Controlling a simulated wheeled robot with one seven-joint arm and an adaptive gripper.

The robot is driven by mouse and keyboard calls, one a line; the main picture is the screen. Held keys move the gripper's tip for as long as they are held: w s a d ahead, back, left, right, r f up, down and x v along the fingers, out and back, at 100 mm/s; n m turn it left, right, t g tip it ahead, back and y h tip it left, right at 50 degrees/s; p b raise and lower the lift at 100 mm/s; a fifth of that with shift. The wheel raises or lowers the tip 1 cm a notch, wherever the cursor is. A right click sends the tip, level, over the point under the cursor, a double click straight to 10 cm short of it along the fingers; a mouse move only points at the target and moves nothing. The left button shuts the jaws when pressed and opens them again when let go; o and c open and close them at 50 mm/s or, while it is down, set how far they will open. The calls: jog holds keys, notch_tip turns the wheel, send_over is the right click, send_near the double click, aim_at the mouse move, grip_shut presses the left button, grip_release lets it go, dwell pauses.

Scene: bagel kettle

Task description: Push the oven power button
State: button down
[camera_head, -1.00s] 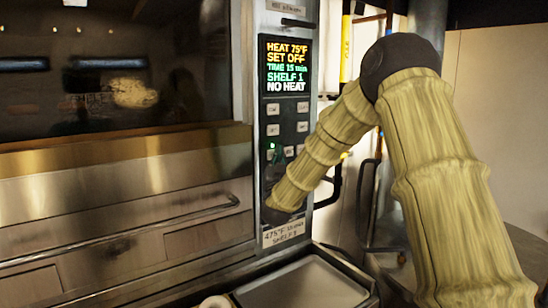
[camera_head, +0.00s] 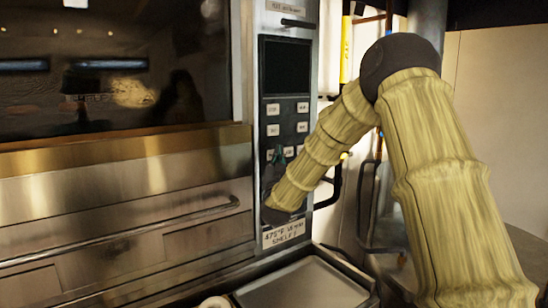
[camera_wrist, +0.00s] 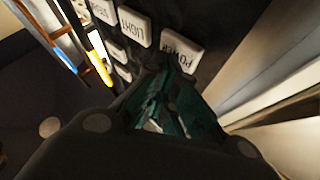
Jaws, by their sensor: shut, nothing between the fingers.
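The oven (camera_head: 120,160) fills the left of the head view, with a black control panel (camera_head: 285,130) on its right side. The panel's display (camera_head: 286,66) is dark. In the wrist view the power button (camera_wrist: 182,53) is a pale rectangular key marked POWER, seen upside down. My gripper (camera_wrist: 165,85) is shut and empty, its dark green fingertips at the lower edge of the power button in the picture. I cannot tell whether they touch it.
A LIGHT button (camera_wrist: 134,27) and other keys sit beside the power button. A label (camera_head: 284,233) is below the panel. The oven door handle (camera_head: 120,228) sticks out at left. A metal tray (camera_head: 302,284) stands below the panel. A black curved handle (camera_head: 330,185) is right of my forearm.

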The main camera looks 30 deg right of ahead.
jog(key=shift+s, duration=0.5)
jog(key=shift+b, duration=0.3)
jog(key=s+b, duration=0.2)
jog(key=s, duration=0.4)
jog(key=shift+d, duration=0.25)
